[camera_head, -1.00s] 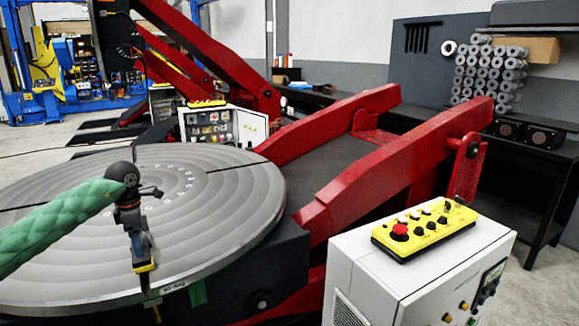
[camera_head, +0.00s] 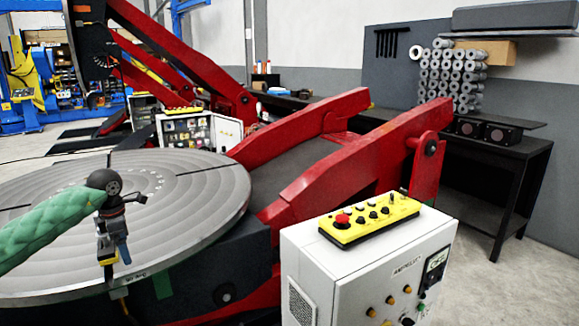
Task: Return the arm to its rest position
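My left arm, in a green quilted sleeve (camera_head: 48,228), comes in from the left over the round grey turntable (camera_head: 205,200). Its dark wrist bends down and my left gripper (camera_head: 121,298) points downward near the turntable's front edge. The fingers are small and partly lost against the dark base, so I cannot tell whether they are open or shut. I see nothing held. My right arm and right gripper are not in view. A yellow control box (camera_head: 370,222) with a red button and several black knobs lies on the white cabinet (camera_head: 350,272).
The positioner's red arms (camera_head: 345,165) rise right of the turntable. A dark workbench (camera_head: 500,160) with stacked grey cylinders (camera_head: 455,75) stands at the back right. A second red machine (camera_head: 185,60) stands behind. Grey floor is open at the right.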

